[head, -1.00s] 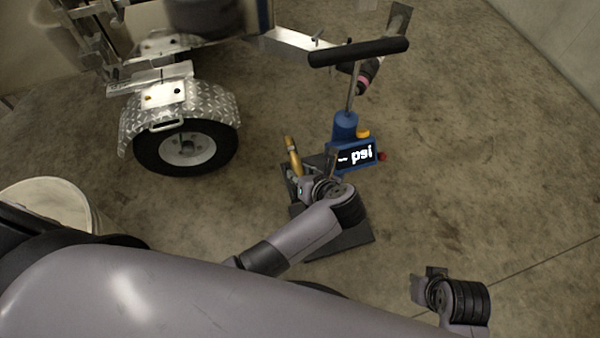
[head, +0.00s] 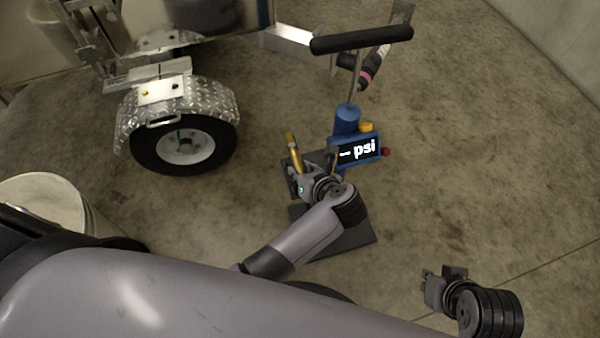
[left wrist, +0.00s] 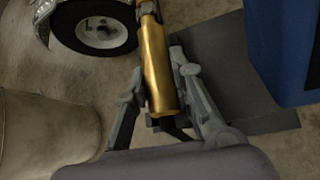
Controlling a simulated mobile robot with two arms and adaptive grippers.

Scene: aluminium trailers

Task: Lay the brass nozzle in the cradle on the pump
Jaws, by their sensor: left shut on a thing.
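The brass nozzle (head: 291,149) is a slim gold cylinder standing up tilted in the head view. It also shows large in the left wrist view (left wrist: 156,62). My left gripper (head: 298,172) is shut on it, with a finger on either side in the left wrist view. The pump (head: 347,121) is blue with a black T-handle and a lit "psi" display, just right of my left gripper. Its blue body also shows in the left wrist view (left wrist: 283,45). I cannot make out the cradle. My right gripper (head: 443,279) is low on the right, apart from the pump; its jaw opening is unclear.
The trailer wheel (head: 185,147) under its tread-plate fender (head: 220,104) stands left of the nozzle. A pale bucket (head: 45,197) is at the far left. The dark base plate (head: 348,239) lies partly under my left arm. The concrete floor to the right is clear.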

